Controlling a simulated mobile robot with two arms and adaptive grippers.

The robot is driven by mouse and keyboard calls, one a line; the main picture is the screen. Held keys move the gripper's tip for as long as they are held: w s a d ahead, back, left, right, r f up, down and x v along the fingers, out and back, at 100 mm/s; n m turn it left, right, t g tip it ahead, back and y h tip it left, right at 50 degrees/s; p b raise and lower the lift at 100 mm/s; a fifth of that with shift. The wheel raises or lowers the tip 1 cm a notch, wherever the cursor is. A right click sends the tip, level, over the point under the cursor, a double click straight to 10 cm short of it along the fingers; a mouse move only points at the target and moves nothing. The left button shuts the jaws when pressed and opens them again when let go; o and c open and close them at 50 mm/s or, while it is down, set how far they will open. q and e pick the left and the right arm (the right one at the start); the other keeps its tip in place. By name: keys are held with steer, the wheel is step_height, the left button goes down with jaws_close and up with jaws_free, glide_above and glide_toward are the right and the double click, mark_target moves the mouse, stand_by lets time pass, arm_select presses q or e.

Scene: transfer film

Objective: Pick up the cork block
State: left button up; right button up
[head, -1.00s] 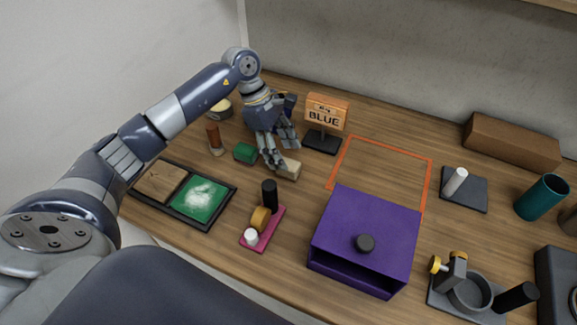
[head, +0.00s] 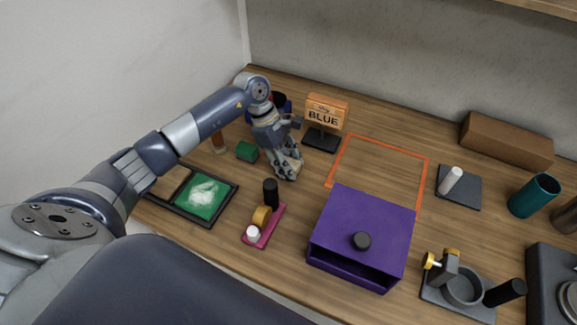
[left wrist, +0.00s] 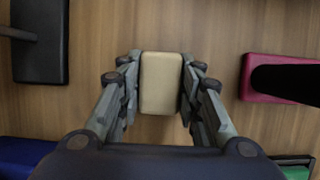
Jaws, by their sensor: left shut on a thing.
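The cork block (left wrist: 161,84) is a pale tan block, seen from above in the left wrist view. My left gripper (left wrist: 160,85) has its fingers against both long sides of the block and is shut on it. In the head view my left gripper (head: 288,172) is at the tabletop, between the orange sign and the pink tray, and its fingers hide most of the block. I cannot tell whether the block is lifted off the table. My right gripper does not show.
An orange "BLUE" sign (head: 325,113) stands behind the gripper. A green block (head: 246,151) lies to its left. A pink tray (head: 275,229) with a black peg is in front. A purple box (head: 365,222) stands right, near an empty orange outlined square (head: 426,180).

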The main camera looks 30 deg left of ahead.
arm_select(q)
steer(key=shift+w+r+b, duration=0.1)
steer(key=shift+r+b, duration=0.2)
steer(key=shift+r, duration=0.25)
step_height(320, 180, up, 8)
steer(key=b, duration=0.2)
steer(key=shift+f+b, duration=0.2)
steer(key=shift+b, duration=0.1)
steer(key=shift+r, duration=0.7)
steer(key=shift+o, duration=0.7)
